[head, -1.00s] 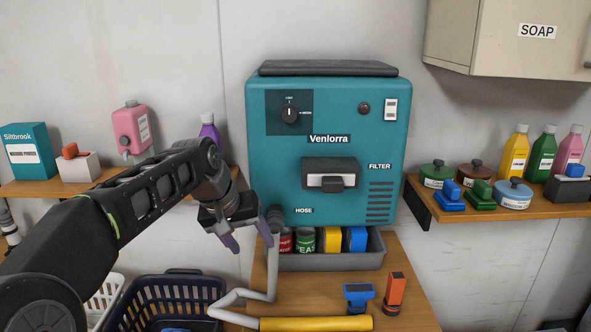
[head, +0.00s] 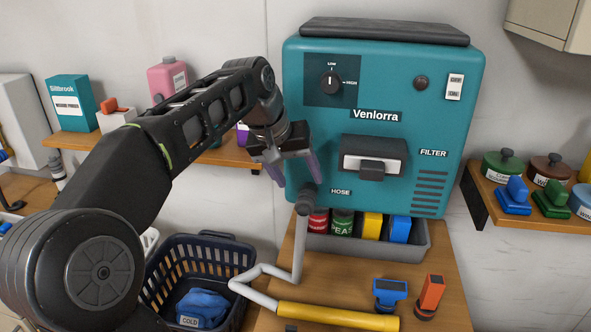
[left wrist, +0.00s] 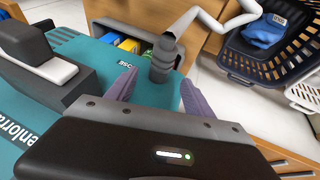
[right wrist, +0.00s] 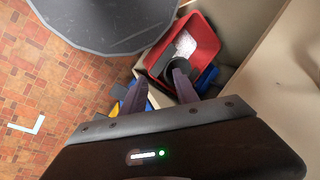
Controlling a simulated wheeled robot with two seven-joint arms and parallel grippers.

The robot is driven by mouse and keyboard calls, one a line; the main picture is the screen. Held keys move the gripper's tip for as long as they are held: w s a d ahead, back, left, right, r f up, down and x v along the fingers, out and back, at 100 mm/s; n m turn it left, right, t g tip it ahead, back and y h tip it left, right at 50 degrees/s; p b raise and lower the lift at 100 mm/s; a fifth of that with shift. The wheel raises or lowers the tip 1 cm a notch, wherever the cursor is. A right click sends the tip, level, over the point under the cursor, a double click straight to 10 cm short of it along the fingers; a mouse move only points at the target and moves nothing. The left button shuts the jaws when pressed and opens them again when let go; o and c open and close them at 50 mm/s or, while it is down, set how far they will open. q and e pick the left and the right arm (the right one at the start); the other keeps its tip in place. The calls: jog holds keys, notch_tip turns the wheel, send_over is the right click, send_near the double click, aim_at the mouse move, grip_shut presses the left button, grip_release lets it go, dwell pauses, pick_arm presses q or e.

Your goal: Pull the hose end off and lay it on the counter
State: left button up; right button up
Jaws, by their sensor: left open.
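The hose end is a dark grey cuff (head: 306,200) at the HOSE port, low on the left of the teal Venlorra unit (head: 300,130). A light grey hose (head: 299,250) hangs from it and bends onto the wooden counter (head: 442,270), ending near a yellow tube (head: 335,315). My left gripper (head: 297,177) is open at the port. In the left wrist view the cuff (left wrist: 164,60) stands upright just past and between the open fingers (left wrist: 160,85); contact cannot be told. My right gripper (right wrist: 160,82) is open and empty, seen only in its wrist view.
A grey tray (head: 370,245) with cans and boxes stands under the unit. A blue brush (head: 390,292) and an orange object (head: 431,295) are on the counter. A navy basket (head: 200,262) stands left. A red bin (right wrist: 205,45) is beyond my right gripper.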

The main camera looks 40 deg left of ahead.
aim_at(305, 191)
pick_arm(q)
jog(key=shift+p+x, duration=0.3)
jog(key=shift+x, duration=2.9)
jog(key=shift+c, duration=0.4)
grip_shut()
